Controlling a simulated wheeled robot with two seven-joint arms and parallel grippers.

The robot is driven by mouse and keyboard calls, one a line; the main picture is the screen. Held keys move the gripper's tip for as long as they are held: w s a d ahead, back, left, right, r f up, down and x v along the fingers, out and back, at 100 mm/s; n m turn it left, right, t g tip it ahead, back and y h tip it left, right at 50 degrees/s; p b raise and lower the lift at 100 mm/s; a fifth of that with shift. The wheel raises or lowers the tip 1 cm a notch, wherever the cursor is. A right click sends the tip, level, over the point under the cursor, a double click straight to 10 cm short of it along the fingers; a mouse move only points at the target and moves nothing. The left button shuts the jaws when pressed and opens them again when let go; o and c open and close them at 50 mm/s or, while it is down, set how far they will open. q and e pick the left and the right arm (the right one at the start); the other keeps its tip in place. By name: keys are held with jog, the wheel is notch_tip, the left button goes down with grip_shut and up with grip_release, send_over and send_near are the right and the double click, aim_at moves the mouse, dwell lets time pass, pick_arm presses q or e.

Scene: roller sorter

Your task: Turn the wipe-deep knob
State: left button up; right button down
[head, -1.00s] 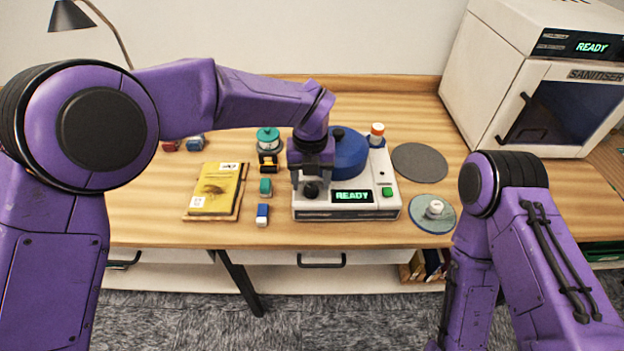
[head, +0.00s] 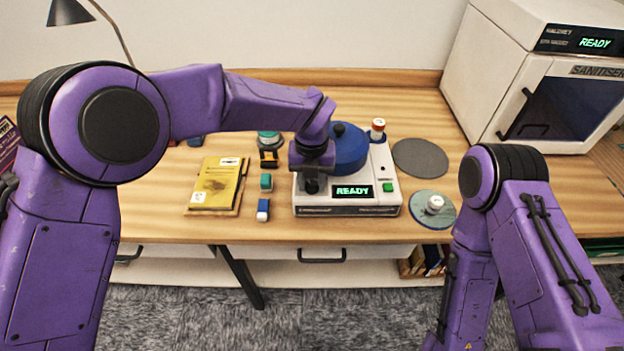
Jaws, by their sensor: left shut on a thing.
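A white machine (head: 342,209) with a lit READY display (head: 353,191) stands on the wooden desk. It carries a blue round lid (head: 349,152) and a green button (head: 388,187). A black knob (head: 312,187) sits on its front left part, left of the display. My left gripper (head: 312,178) is over this knob from above and is shut on it; the fingertips are partly hidden by the gripper body. No knob label is readable. Of my right arm only purple links show at the lower right; its gripper is out of view.
A yellow booklet (head: 218,184), small teal (head: 266,182) and blue (head: 263,209) blocks and a teal-topped item lie left of the machine. A grey disc (head: 420,158) and a disc with a white knob (head: 433,207) lie right. A sanitiser (head: 560,95) stands back right.

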pick_arm(q)
jog(key=shift+m, duration=0.5)
jog(key=shift+r+m, duration=0.1)
jog(key=shift+m, duration=0.7)
jog(key=m+p, duration=0.2)
jog(key=m, duration=0.1)
jog(key=shift+m+p, duration=0.6)
jog(key=shift+m, duration=0.6)
jog(key=o, duration=1)
jog(key=shift+w, duration=0.1)
jog(key=shift+o, duration=0.2)
